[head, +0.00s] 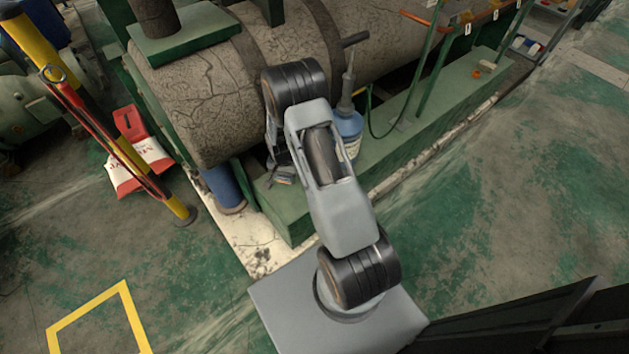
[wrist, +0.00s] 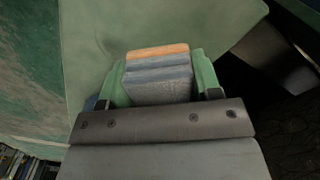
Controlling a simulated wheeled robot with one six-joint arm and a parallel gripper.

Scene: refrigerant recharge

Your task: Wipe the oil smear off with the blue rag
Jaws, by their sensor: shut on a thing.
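My gripper (wrist: 158,82) is shut on the blue rag (wrist: 158,84), a folded blue-grey block with an orange edge on its far side. The rag sits between the two green fingers in the wrist view, with a pale green surface beyond it. In the head view the rag (head: 284,174) is small and partly hidden by my arm, above the near end of the green plinth (head: 290,217). I cannot tell whether it touches the plinth. I cannot make out the oil smear in either view.
A large cracked grey cylinder (head: 205,100) lies behind my arm. A blue bottle (head: 349,128) with a tall top stands on the plinth, right of my arm. A yellow post (head: 155,178) and a red-and-white bag (head: 140,165) are at left. The floor at right is clear.

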